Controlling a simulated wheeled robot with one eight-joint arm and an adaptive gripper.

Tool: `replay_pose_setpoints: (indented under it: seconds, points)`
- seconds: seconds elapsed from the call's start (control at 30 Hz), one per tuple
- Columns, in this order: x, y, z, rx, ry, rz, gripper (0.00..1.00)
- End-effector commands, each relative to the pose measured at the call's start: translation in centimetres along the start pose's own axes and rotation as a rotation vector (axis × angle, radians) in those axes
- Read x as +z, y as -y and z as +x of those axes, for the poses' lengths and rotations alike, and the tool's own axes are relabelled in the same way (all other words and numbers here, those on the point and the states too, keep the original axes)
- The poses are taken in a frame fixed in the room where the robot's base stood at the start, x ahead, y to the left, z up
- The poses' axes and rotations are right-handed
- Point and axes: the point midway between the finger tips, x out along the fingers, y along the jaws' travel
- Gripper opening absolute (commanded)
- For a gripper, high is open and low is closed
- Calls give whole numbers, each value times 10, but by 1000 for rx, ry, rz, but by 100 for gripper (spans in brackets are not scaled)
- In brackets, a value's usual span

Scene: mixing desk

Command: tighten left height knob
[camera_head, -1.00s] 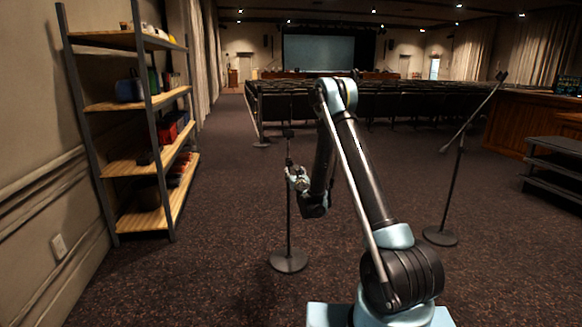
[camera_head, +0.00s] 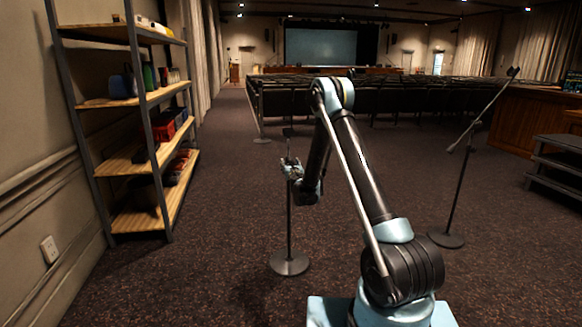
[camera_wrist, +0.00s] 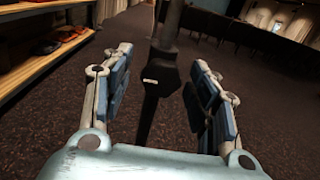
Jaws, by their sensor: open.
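The left stand is a thin dark pole on a round base (camera_head: 289,263), upright on the carpet in the head view. My gripper (camera_head: 291,168) is at mid-height of this pole. In the wrist view my gripper (camera_wrist: 160,66) is open, with blue-grey pads on either side. The stand's thick dark height knob (camera_wrist: 160,74), with a small pale label, shows in the gap between the fingers. In the head view the knob is too small to make out behind my gripper.
A second stand (camera_head: 447,240) with a tilted boom is at the right. A metal shelf (camera_head: 152,96) with wooden boards stands along the left wall. Dark steps (camera_head: 556,165) are at the far right. Rows of seats (camera_head: 350,103) lie beyond. Carpet around the left stand is clear.

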Motion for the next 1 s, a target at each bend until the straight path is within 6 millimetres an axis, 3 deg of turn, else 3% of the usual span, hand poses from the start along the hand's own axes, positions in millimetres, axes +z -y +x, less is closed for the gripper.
replay_pose_setpoints:
  seconds: [0.23,0.4,0.43,0.77,1.0]
  points:
    - [0,4,0,-4,0,0,52]
    - [0,4,0,-4,0,0,13]
    - [0,4,0,-4,0,0,10]
    - [0,5,0,-4,0,23,10]
    - [0,6,0,-5,0,139,10]
